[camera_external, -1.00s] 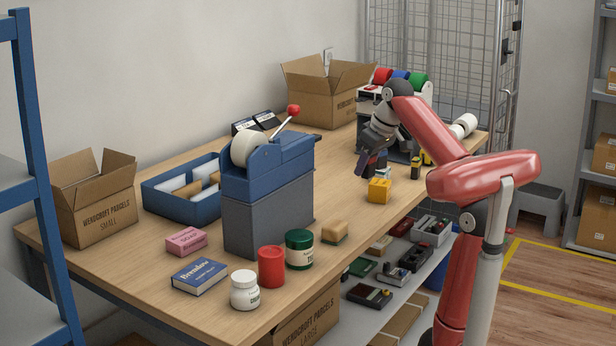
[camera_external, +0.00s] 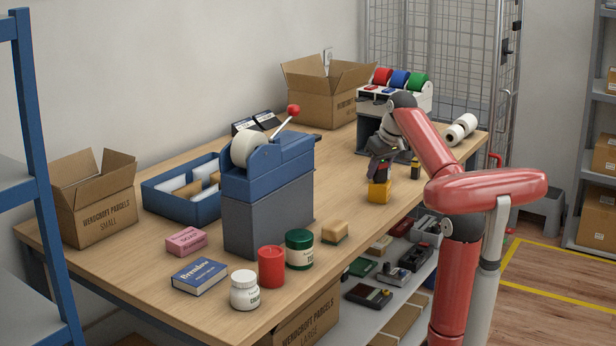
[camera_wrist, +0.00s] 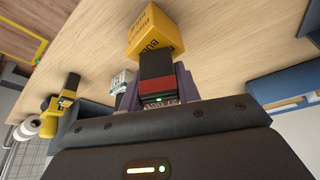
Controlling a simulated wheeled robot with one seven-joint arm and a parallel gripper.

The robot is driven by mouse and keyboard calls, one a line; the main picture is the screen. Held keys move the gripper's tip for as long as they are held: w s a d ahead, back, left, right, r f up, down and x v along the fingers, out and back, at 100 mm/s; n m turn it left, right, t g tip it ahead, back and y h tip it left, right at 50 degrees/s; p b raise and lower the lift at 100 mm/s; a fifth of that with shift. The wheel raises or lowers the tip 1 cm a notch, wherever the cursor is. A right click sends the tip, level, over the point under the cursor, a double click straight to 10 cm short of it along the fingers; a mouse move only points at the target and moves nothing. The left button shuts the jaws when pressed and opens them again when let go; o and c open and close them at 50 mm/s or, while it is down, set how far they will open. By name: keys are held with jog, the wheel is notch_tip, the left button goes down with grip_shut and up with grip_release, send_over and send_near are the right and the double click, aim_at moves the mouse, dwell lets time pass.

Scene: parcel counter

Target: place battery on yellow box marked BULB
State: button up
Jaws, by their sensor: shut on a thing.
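The yellow box (camera_external: 379,191) stands on the counter near its front right edge. In the wrist view its lettering, including BULB, shows on the yellow box (camera_wrist: 152,32). My gripper (camera_external: 379,172) is directly above the box, pointing down. It is shut on the battery (camera_wrist: 158,75), a dark block with a red band, held between the two fingers. The battery's far end overlaps the box in the wrist view. Whether it touches the box top I cannot tell. In the external view the battery is mostly hidden by the gripper.
A small black-and-yellow item (camera_external: 415,170) stands close right of the box. The blue tape dispenser (camera_external: 268,190) stands to the left. The counter left of the yellow box is clear.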

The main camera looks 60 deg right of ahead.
jog(key=shift+f, duration=0.15)
jog(key=o, duration=1)
jog(key=shift+r, duration=0.45)
jog(key=p+v, duration=0.4)
jog(key=v, duration=0.7)
jog(key=shift+s+r, duration=0.2)
jog(key=shift+s, duration=0.1)
jog(key=shift+f, duration=0.1)
